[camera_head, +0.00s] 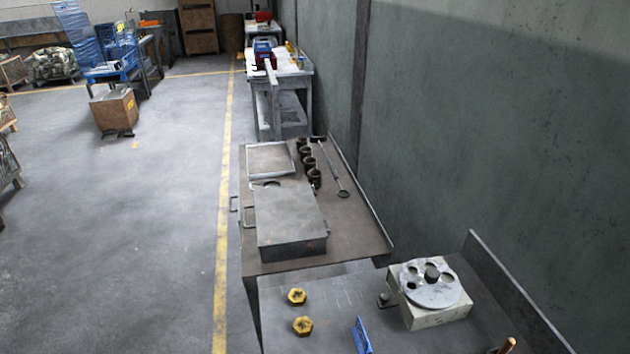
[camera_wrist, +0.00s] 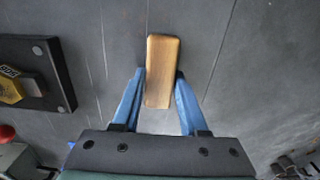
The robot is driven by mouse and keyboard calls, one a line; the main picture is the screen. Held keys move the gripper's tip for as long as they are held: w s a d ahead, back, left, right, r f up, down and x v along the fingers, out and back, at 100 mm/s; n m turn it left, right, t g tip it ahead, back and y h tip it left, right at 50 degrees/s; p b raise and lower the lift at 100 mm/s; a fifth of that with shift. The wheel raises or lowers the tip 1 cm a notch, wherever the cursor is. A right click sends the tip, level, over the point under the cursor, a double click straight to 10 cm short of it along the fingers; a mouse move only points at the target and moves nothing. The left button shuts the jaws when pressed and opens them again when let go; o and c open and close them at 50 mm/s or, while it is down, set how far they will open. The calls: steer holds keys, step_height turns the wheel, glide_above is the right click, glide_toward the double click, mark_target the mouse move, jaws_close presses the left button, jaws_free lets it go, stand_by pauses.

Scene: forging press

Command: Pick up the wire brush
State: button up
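A wooden piece (camera_wrist: 161,70), light brown with rounded corners, shows in the wrist view; it looks like the back or handle of the wire brush, and no bristles show. My gripper (camera_wrist: 160,74) has two blue fingers, one on each side of the wood. Their tips come very close to its sides; I cannot tell whether they press on it or whether it is lifted. In the head view a blue piece (camera_head: 361,336), possibly one of my fingers, shows at the bottom edge. A short brown rod end (camera_head: 507,346) shows at the bottom right.
In the head view, the near grey table (camera_head: 335,305) bears two yellow hex nuts (camera_head: 297,296) (camera_head: 302,326) and a block with a round holed disc (camera_head: 431,283). Behind it, another table holds a grey metal box (camera_head: 288,215). A wall runs along the right.

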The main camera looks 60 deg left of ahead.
jaws_close()
steer(key=shift+r, duration=0.1)
step_height(320, 180, up, 10)
steer(key=shift+f, duration=0.1)
stand_by(0.4)
